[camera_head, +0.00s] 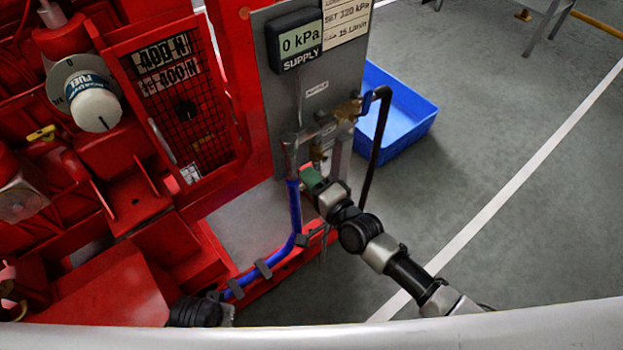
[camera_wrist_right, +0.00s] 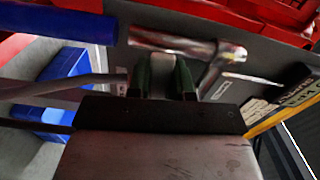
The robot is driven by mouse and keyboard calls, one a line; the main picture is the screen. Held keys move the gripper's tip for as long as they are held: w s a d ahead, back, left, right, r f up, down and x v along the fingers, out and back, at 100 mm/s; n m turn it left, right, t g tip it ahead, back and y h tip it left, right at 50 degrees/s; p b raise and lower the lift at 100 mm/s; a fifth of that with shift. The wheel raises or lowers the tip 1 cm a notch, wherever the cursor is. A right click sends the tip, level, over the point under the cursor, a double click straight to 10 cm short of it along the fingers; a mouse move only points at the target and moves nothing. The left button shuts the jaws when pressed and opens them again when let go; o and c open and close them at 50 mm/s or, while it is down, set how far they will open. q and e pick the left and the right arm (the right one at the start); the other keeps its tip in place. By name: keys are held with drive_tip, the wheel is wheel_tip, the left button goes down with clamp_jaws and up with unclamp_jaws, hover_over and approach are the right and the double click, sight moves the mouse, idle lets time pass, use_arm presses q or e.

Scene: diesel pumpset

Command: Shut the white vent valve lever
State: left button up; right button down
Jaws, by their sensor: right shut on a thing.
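My right gripper (camera_head: 312,180) has reached in from the lower right to the pipework below the grey supply panel (camera_head: 285,115). Its green fingers also show in the wrist view (camera_wrist_right: 163,76), close below a silver pipe (camera_wrist_right: 175,42). The fingers are shut on a small pale part, which looks like the white vent valve lever; the fingers hide most of it, so its angle cannot be told. In the head view the lever is hidden behind the gripper.
A blue hose (camera_head: 294,205) runs down just left of the gripper and a dark hose (camera_head: 375,135) loops to its right. A brass valve (camera_head: 347,110) sits above. The red pumpset (camera_head: 135,175) fills the left.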

use_arm(q)
drive_tip(key=shift+s+f, duration=0.1)
drive_tip(key=shift+f, duration=0.25)
use_arm(e)
drive_tip(key=shift+r+m, duration=0.25)
drive_tip(key=shift+m, duration=0.25)
drive_tip(key=c, duration=1)
unclamp_jaws()
use_arm(q)
drive_tip(key=f, duration=0.1)
drive_tip(key=f+p, duration=0.1)
drive_tip(key=shift+s+a+f, duration=0.1)
drive_tip(key=shift+s+f, duration=0.25)
use_arm(e)
drive_tip(key=v, duration=1.1)
drive_tip(key=shift+a, duration=0.1)
